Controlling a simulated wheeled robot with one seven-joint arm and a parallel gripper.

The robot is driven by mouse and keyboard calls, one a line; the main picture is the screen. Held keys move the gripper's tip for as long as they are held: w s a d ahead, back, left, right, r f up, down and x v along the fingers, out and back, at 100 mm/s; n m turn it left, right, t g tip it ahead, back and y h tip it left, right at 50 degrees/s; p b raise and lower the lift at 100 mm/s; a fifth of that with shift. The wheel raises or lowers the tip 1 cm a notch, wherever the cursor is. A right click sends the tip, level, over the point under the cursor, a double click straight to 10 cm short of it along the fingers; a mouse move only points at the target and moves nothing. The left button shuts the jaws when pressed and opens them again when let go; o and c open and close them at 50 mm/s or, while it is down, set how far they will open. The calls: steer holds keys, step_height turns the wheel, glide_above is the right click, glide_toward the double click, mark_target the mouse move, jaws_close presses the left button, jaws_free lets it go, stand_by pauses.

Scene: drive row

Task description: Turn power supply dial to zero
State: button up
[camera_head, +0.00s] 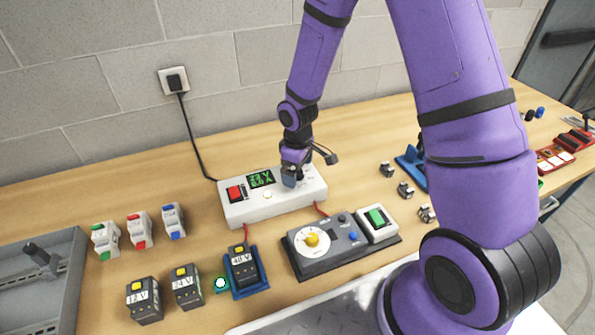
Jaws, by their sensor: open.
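The white power supply (272,203) stands on the wooden bench near the wall. It has a red switch (236,193) at its left and a green lit display (260,179) that appears to read about 23 V, with a smaller second line. My gripper (289,180) is at the right part of its front, right of the display, pointing down. It covers that area, so the power supply dial is hidden behind it. The fingers are small and dark here, and contact with the dial cannot be made out.
A grey box with a yellow knob (312,239) and a green-button box (376,219) stand in front. A battery in a blue holder (244,270) and loose batteries (144,300) lie left. A black cord runs from the wall socket (174,80).

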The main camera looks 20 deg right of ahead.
steer(key=shift+r, duration=3.5)
steer(key=r+n, duration=0.1)
steer(key=n, duration=0.2)
steer(key=shift+r, duration=0.4)
steer(key=shift+f, duration=2.9)
steer(key=m, duration=0.9)
steer(key=shift+m, duration=0.4)
steer(key=shift+f, duration=0.1)
